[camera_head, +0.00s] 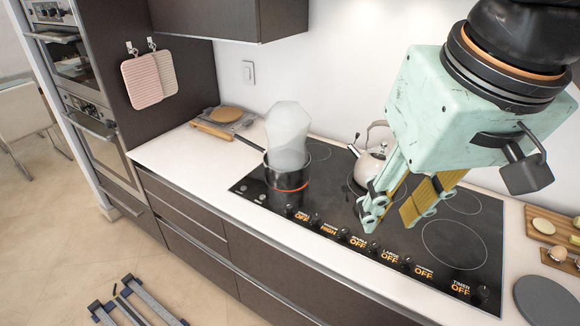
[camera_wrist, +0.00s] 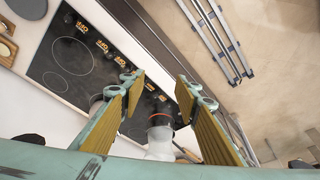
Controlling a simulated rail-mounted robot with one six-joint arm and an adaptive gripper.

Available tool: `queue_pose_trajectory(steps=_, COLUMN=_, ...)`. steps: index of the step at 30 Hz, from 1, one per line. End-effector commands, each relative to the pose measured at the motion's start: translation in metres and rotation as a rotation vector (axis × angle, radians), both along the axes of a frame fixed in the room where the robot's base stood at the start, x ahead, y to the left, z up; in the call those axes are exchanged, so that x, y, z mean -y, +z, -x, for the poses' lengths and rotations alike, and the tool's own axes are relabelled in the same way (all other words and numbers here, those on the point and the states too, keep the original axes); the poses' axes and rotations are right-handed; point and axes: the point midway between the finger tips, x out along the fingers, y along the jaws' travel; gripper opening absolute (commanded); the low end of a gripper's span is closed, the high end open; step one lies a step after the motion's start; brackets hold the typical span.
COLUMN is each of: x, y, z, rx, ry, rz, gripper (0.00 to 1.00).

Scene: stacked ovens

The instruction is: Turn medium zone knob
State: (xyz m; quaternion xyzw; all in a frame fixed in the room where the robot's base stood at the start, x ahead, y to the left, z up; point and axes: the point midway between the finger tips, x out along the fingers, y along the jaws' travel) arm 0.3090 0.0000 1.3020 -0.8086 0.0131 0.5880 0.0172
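The knobs sit in a row along the front edge of the black cooktop (camera_head: 420,220), with orange readouts beside them. One readout (camera_head: 328,230) says HIGH; the others I can read say OFF. The zone names are too small to tell surely which knob is medium. The knob beside HIGH (camera_head: 316,219) is left of my gripper in the head view. My gripper (camera_head: 390,214) is open and empty, pointing down over the cooktop's front middle. In the wrist view its fingers (camera_wrist: 160,90) are spread wide, with part of the knob row between and beyond them.
A steaming pot (camera_head: 287,178) stands on a glowing red ring at the cooktop's left. A kettle (camera_head: 370,165) stands behind my gripper. Boards with food (camera_head: 545,229) lie at the right. The white counter (camera_head: 185,155) has free room left of the cooktop.

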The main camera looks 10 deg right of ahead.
Motion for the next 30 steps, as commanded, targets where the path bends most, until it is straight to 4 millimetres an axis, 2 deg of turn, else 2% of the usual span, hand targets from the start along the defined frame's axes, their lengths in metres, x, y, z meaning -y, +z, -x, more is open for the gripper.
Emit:
queue_pose_trajectory(steps=16, x=0.0, y=-0.003, z=-0.076, rx=-0.061, ry=-0.083, rz=-0.024, gripper=0.3)
queue_pose_trajectory(steps=30, x=0.0, y=-0.02, z=-0.14, rx=-0.112, ry=-0.155, rz=-0.041, gripper=0.3)
